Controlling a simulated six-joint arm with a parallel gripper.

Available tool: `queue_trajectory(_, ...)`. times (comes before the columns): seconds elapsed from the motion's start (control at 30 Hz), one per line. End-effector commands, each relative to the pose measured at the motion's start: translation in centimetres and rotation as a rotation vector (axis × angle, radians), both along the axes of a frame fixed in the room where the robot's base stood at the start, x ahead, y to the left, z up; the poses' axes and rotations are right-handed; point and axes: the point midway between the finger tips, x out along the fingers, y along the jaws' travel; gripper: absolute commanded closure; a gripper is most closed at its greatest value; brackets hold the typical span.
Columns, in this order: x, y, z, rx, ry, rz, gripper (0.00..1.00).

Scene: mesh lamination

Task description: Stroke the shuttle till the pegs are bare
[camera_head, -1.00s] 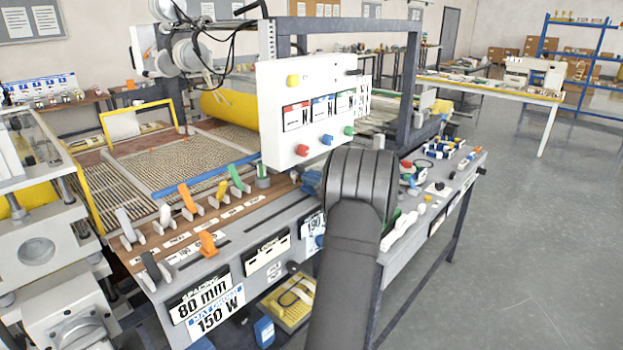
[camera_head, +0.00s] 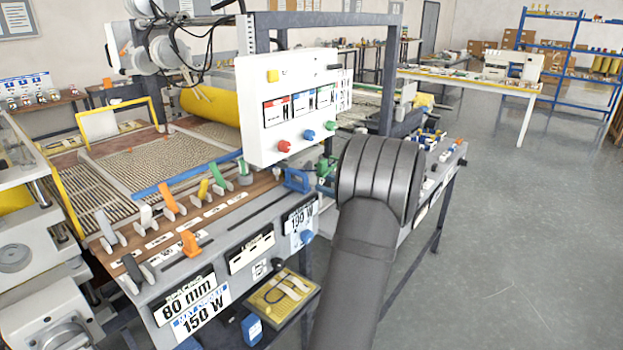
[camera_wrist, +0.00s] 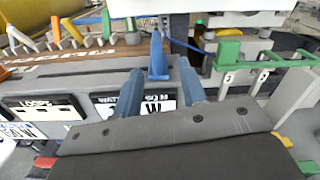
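In the wrist view, my gripper (camera_wrist: 160,68) has its two blue-grey fingers apart, with nothing seen between their tips. A blue upright handle (camera_wrist: 158,52) on a wider blue base stands just ahead of the gap; it may be the shuttle. A blue bracket shows on the bench front in the head view (camera_head: 297,180). To the right, a green frame (camera_wrist: 262,60) has white numbered pieces (camera_wrist: 262,80) at its front; these may be on the pegs, but I cannot tell.
A white control panel (camera_head: 292,110) with coloured knobs stands over the bench. A row of coloured levers (camera_head: 170,198) and an orange slider (camera_head: 190,243) lie left. A yellow tray (camera_head: 285,297) sits below. The floor at right is clear.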

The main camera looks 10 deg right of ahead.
Motion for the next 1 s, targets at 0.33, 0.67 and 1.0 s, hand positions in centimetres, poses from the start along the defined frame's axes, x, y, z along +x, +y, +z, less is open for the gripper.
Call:
queue_trajectory(0.33, -3.4, -3.5, 0.1, 0.0, -0.003, -0.003, 0.62)
queue_trajectory(0.67, -3.6, -3.6, 0.1, -0.001, -0.002, -0.001, 0.62)
queue_trajectory(1.0, -1.7, -1.6, 0.0, -0.001, -0.001, 0.004, 0.62)
